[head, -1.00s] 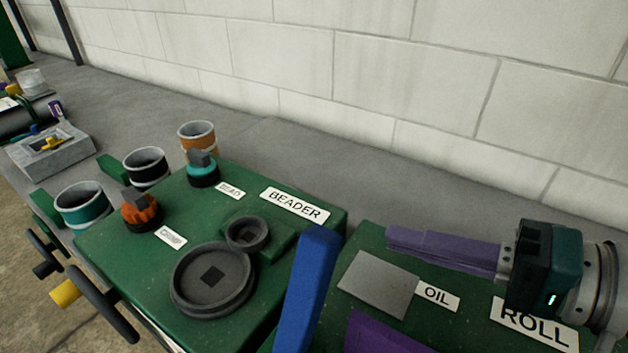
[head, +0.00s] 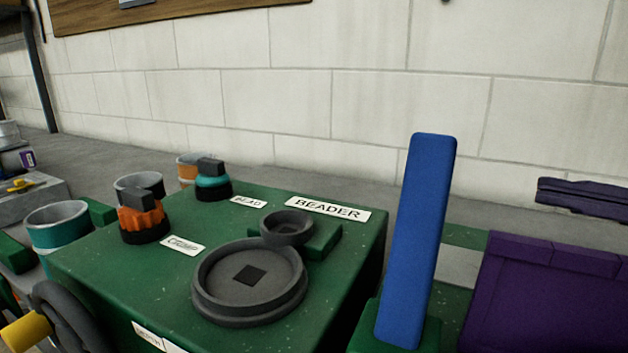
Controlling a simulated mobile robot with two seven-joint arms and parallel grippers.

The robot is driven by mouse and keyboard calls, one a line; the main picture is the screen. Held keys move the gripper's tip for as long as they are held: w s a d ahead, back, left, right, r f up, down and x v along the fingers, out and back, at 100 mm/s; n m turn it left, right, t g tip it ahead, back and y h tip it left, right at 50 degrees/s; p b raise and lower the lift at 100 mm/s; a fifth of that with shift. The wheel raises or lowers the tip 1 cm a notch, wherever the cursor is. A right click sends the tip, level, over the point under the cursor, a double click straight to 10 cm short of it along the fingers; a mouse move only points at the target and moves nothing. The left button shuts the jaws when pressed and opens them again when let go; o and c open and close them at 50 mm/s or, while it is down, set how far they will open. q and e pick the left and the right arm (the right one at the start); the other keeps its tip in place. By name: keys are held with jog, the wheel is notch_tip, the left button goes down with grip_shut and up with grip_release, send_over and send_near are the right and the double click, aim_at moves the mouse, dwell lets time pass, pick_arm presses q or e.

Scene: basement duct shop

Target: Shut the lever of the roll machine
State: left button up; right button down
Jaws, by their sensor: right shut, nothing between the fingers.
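A blue lever (head: 415,240) stands nearly upright, tilted slightly right, on a green block (head: 437,337) right of the beader. I take it as the roll machine's lever; the ROLL label is out of view now. A purple piece (head: 545,290) lies to its right, over the green machine top. My right gripper (head: 541,191) shows at the right edge as dark purple fingers, shut and empty, apart from the lever and to its right. Its wrist is out of frame. My left gripper is not in view.
The green beader (head: 110,262) stands left of the lever, with grey round dies (head: 249,282) on top. Orange and teal knobs and several ring-shaped pieces are further left. A handwheel (head: 62,310) is at lower left. A pale block wall (head: 300,110) rises behind the bench.

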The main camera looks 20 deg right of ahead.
jog(key=shift+d, duration=0.1)
jog(key=w+a+r+p, duration=0.1)
jog(key=a+p, duration=0.2)
jog(key=a, duration=0.2)
jog(key=w+a+r+p, duration=0.1)
jog(key=w+a+p, duration=0.1)
jog(key=a, duration=0.3)
jog(key=shift+w+a+r+p, duration=0.3)
jog(key=shift+a+r+p, duration=0.1)
jog(key=shift+p, duration=0.15)
